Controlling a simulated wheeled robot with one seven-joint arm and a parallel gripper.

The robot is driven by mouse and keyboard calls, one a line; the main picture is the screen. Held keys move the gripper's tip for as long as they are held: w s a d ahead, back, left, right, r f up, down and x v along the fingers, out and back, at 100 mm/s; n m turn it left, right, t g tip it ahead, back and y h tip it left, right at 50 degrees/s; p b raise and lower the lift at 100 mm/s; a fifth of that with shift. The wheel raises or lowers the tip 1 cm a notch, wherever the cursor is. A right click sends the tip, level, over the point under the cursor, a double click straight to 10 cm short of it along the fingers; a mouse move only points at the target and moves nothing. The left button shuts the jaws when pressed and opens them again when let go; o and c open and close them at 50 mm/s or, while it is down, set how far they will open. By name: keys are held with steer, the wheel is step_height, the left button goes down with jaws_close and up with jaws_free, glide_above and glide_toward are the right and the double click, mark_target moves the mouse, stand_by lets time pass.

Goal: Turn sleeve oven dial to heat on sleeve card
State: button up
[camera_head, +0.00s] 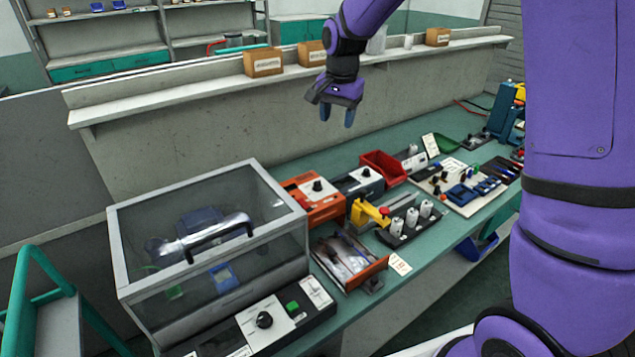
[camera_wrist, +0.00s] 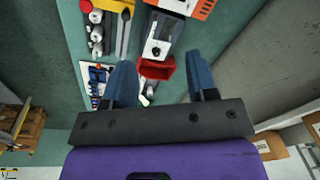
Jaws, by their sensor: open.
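Two boxes with dials stand side by side on the green bench, and I cannot read which is the sleeve oven. The orange box (camera_head: 316,208) has a black dial (camera_head: 317,186) on a white panel. The dark grey box (camera_head: 351,186) right of it also has a dial (camera_head: 365,172); its dial (camera_wrist: 156,51) shows in the wrist view. A small card (camera_head: 399,264) with reddish marks lies at the front edge; a white card (camera_head: 431,145) stands further back. Their writing is illegible. My gripper (camera_head: 337,116) is open and empty, high above the bench, apart from both boxes.
A clear-lidded case (camera_head: 130,250) with a handle fills the left. A red bin (camera_head: 383,168), a yellow clamp (camera_head: 368,213) and a rack of white cylinders (camera_head: 405,238) stand close to the boxes. A ledge (camera_head: 200,93) with cardboard boxes runs behind. Air around my gripper is free.

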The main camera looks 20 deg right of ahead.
mark_target(318, 182)
steer(key=w+f+m, duration=0.1)
steer(key=w+f, duration=0.1)
steer(key=f, duration=0.6)
steer(key=w+a+f+m, duration=0.1)
steer(key=w+f, duration=0.2)
steer(key=f, duration=0.5)
steer(key=w+a+f+g, duration=0.1)
steer(key=w+f, duration=0.1)
steer(key=f, duration=0.6)
steer(key=shift+w+a+f+m, duration=0.15)
steer(key=shift+w+a+m, duration=0.1)
steer(key=shift+w+m, duration=0.15)
steer(key=shift+c, duration=0.2)
steer(key=c, duration=0.9)
